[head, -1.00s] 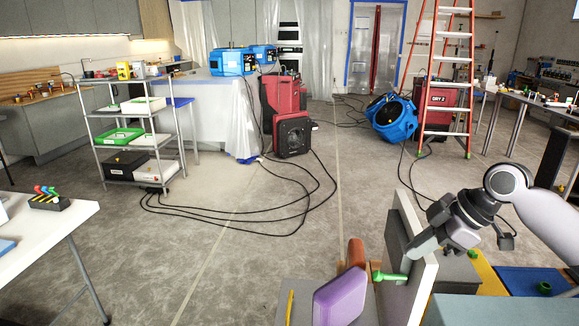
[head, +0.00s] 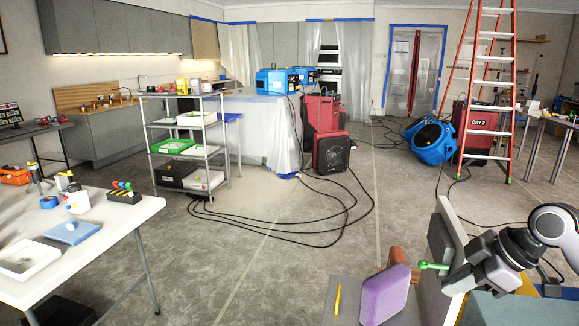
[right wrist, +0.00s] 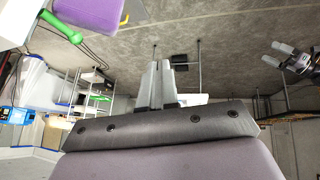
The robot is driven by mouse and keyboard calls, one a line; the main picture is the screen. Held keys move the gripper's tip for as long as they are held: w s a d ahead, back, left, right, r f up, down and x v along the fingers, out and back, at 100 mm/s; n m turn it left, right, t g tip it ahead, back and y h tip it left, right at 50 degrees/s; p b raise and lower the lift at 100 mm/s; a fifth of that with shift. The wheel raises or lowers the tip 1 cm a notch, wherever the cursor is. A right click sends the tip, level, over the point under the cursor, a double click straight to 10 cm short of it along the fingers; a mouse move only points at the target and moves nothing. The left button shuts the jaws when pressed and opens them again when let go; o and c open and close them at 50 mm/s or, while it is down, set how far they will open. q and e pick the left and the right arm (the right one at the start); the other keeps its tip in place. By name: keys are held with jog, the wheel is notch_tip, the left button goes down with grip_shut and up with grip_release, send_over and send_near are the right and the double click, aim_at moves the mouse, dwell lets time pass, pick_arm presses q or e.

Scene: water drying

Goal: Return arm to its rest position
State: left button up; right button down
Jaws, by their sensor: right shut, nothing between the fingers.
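My right gripper (head: 456,284) is at the lower right in the head view, at the end of my arm from the right edge. It is shut and empty, close to a green handle (head: 432,266) beside an upright grey panel (head: 443,235). In the right wrist view its shut fingers (right wrist: 158,86) point up the picture with nothing between them. The green handle (right wrist: 66,33) lies to their upper left, apart from them. My left gripper (right wrist: 278,54) shows at the upper right of that view, its two fingers apart and empty. It is outside the head view.
A purple block (head: 385,295) and a yellow pencil-like stick (head: 337,298) are at the workbench left of the right gripper. A white table (head: 110,228) with small items stands at the left. Black cables (head: 290,232) cross the open floor.

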jog(key=s+a+f+m+t, duration=0.15)
jog(key=a+f, duration=0.35)
jog(key=f, duration=0.5)
jog(key=s+a+f+m+t, duration=0.1)
jog(key=s+a+f+m, duration=0.25)
jog(key=f, duration=0.65)
jog(key=s+f+m+t+h, duration=0.1)
jog(key=s+f+m+t, duration=0.1)
jog(key=s, duration=0.6)
jog(key=s+a+f+m+t+h, duration=0.1)
jog(key=s+f+m, duration=0.3)
jog(key=s, duration=0.5)
notch_tip(320, 180, down, 2)
jog(key=shift+m+t+h, duration=0.4)
jog(key=shift+t+h, duration=0.05)
jog(key=shift+h, duration=0.15)
jog(key=shift+s, duration=0.1)
